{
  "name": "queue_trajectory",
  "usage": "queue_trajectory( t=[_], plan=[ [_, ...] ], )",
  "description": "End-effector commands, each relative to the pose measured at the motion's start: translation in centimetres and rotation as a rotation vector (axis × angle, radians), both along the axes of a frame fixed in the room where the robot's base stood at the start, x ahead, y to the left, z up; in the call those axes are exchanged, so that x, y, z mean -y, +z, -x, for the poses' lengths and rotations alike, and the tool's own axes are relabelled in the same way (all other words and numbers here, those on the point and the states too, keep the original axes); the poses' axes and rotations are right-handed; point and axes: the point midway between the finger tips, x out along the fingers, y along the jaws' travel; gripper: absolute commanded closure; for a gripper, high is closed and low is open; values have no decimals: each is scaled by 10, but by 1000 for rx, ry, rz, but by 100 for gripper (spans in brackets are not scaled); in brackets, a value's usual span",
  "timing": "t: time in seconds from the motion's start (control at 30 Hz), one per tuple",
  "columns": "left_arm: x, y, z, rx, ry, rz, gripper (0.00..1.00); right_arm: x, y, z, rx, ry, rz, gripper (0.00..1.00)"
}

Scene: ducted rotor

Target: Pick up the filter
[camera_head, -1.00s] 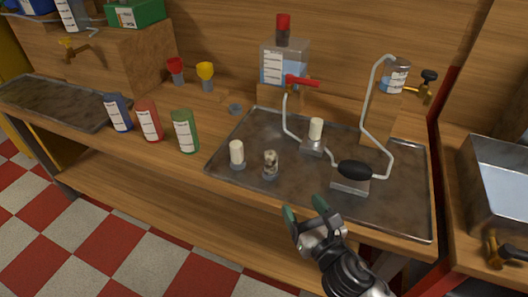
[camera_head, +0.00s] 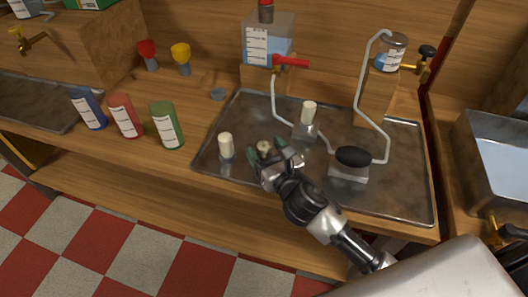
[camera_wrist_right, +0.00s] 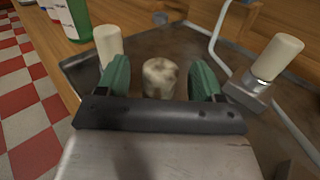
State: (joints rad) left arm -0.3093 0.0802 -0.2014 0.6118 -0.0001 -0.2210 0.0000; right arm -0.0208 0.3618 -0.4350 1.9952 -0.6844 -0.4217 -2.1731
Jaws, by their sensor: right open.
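My right gripper (camera_head: 267,155) is open over the front part of the metal tray (camera_head: 225,113). Its green fingertips stand on both sides of a stained, mottled filter (camera_head: 264,147), which also shows between the fingers in the right wrist view (camera_wrist_right: 160,77). The fingers do not visibly close on it. A clean cream filter (camera_head: 226,143) stands upright just left of the gripper. Another cream filter (camera_head: 309,112) sits upright in a metal block (camera_head: 305,131) behind it, joined to tubing. My left gripper is not in view.
Blue (camera_head: 89,109), red (camera_head: 126,117) and green (camera_head: 167,126) bottles stand left of the tray. A black hand pump (camera_head: 353,156) sits on the tray's right. A bent tube (camera_head: 360,90) and a liquid tank (camera_head: 266,42) are at the back.

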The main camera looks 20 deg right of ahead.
Motion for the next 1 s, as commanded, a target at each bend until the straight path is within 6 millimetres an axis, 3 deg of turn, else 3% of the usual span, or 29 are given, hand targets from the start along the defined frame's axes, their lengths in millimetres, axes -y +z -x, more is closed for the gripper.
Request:
queue_trajectory(
  t=[0.2,0.47,0.8,1.0],
  plan=[
    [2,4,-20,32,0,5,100,-5,1,-26,0,0,-1,33],
    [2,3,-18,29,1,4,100,-6,1,-27,0,1,-1,35],
    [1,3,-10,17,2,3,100,-5,1,-27,-1,0,-1,87],
    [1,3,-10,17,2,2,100,-5,1,-27,0,0,0,87]
  ],
)
